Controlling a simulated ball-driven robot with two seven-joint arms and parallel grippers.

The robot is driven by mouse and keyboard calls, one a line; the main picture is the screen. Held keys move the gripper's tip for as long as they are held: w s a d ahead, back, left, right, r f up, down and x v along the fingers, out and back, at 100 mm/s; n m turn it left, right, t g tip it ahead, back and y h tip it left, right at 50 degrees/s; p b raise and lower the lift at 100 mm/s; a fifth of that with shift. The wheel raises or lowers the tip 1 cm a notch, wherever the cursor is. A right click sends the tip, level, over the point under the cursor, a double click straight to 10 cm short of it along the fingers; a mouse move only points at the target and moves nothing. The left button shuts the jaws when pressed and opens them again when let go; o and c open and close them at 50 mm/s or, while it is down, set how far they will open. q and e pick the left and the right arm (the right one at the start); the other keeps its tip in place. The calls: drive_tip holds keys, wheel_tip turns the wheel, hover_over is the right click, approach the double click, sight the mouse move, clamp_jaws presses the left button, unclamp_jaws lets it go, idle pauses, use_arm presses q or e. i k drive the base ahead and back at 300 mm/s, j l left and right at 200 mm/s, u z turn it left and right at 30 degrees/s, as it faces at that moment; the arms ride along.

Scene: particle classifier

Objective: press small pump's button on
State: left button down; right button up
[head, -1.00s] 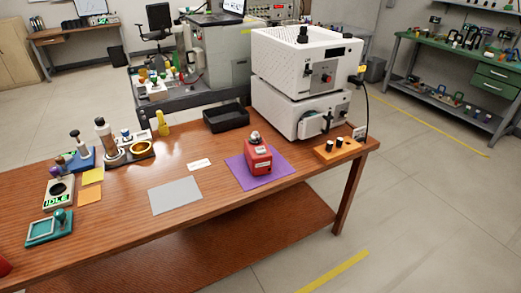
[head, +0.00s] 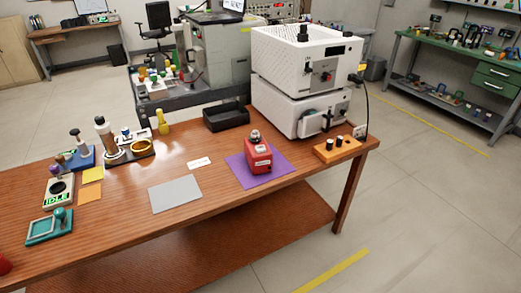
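A small red box-shaped device (head: 259,157), which looks like the small pump, stands upright on a purple mat (head: 237,167) at the right part of the wooden table. It has a pale label on its front and a grey and dark fitting on top. Its button is too small to make out. Neither of my grippers is in the head view.
A white two-part instrument (head: 290,75) stands behind the pump. An orange block with black knobs (head: 337,150) is at the right table edge. A black tray (head: 226,118) is behind. A grey mat (head: 175,194) lies bare to the left, and several small devices crowd the table's left end.

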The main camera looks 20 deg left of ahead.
sight(262, 149)
drive_tip(key=i+l, duration=0.15)
drive_tip(key=i, duration=0.3)
drive_tip(key=i+l, duration=0.2)
drive_tip(key=i, duration=0.25)
drive_tip(key=i+l+u, duration=0.1)
drive_tip(key=i, duration=0.35)
drive_tip(key=u, duration=1.1)
